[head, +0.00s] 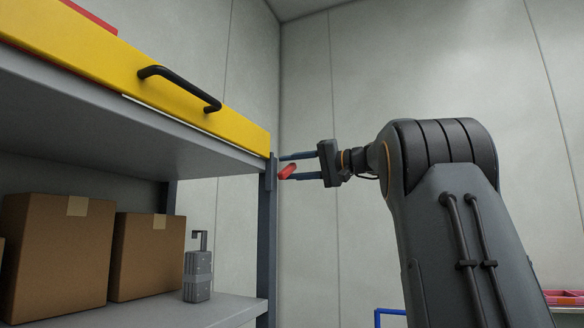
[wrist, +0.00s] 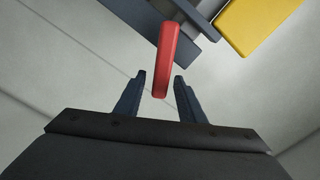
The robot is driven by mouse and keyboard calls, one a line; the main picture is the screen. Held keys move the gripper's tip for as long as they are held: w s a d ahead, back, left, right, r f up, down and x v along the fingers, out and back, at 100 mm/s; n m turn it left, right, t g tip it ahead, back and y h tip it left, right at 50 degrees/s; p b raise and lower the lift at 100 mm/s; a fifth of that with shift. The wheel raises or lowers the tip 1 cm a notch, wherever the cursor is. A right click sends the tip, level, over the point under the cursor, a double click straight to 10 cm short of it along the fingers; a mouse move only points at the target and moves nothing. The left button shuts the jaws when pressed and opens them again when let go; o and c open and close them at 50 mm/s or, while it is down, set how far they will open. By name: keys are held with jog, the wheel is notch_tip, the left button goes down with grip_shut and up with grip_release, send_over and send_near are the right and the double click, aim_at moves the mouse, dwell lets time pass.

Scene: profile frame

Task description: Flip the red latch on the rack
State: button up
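The red latch (head: 287,172) is a short red bar at the dark upright post (head: 267,215) of the rack, and it tilts up to the right in the head view. In the wrist view the red latch (wrist: 167,55) is a long bar with its lower end between the fingertips. My gripper (head: 284,166) is level and points left at the post. My gripper (wrist: 157,78) is open in the wrist view, with a finger on either side of the latch and gaps showing.
A yellow drawer front (head: 100,75) with a black handle (head: 180,86) is on the upper shelf, left of the post. Cardboard boxes (head: 55,255) and a grey case (head: 198,275) stand on the lower shelf. A blue frame (head: 390,312) is low near my arm.

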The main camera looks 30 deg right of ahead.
grip_shut()
jog(key=shift+b, duration=0.35)
jog(key=shift+s+a+r+n+b, duration=0.1)
jog(key=shift+a+r+n+b, duration=0.1)
jog(key=shift+n+b, duration=0.45)
jog(key=shift+s+r, duration=0.1)
jog(key=shift+r, duration=0.1)
grip_release()
